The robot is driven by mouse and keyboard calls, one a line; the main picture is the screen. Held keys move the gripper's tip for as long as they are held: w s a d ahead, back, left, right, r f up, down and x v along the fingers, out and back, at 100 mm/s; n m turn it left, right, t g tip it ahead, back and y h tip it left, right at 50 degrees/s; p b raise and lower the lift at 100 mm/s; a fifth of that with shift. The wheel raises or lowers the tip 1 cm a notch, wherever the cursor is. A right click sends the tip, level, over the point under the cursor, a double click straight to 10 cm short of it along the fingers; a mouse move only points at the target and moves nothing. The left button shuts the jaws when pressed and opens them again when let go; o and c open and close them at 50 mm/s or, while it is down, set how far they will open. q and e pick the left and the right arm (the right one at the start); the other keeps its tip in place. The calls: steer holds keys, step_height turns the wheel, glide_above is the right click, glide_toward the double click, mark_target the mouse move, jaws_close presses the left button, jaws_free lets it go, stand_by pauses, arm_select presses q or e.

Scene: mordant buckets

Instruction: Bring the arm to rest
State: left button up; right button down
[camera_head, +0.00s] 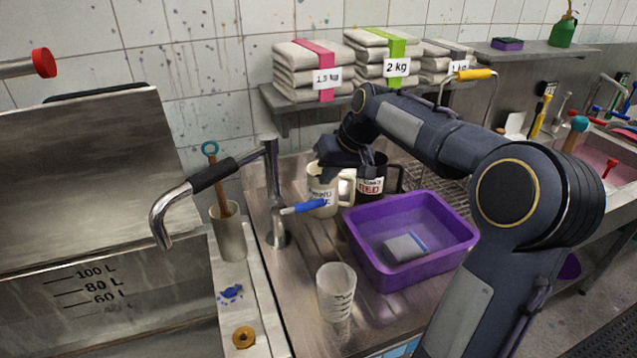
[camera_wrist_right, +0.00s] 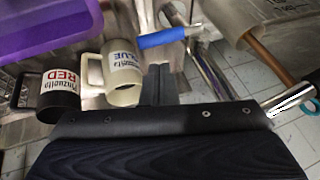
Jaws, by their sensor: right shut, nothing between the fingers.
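My right arm reaches in from the right in the head view and bends down over the steel counter (camera_head: 300,260). Its gripper (camera_head: 337,168) is low behind the blue-handled tap, close to a cream mug (camera_head: 322,199) and partly hidden by the arm's own wrist. In the right wrist view the two dark fingers (camera_wrist_right: 159,82) are together and empty, beside the cream mug marked BLUE (camera_wrist_right: 124,76). I cannot tell whether they touch it. A black mug marked RED (camera_head: 370,186) stands beside the cream one. My left gripper is not in view.
A steel tap (camera_head: 275,200) rises left of the mugs. A purple tub (camera_head: 440,245) holding a grey block (camera_head: 403,249) and a clear measuring cup (camera_head: 336,292) stand in front. A shelf with folded cloth stacks (camera_head: 303,75) hangs above. A large vat (camera_head: 80,220) is left.

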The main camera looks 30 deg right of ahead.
steer(key=d+v, duration=0.1)
steer(key=v, duration=0.5)
steer(key=shift+s+d, duration=0.2)
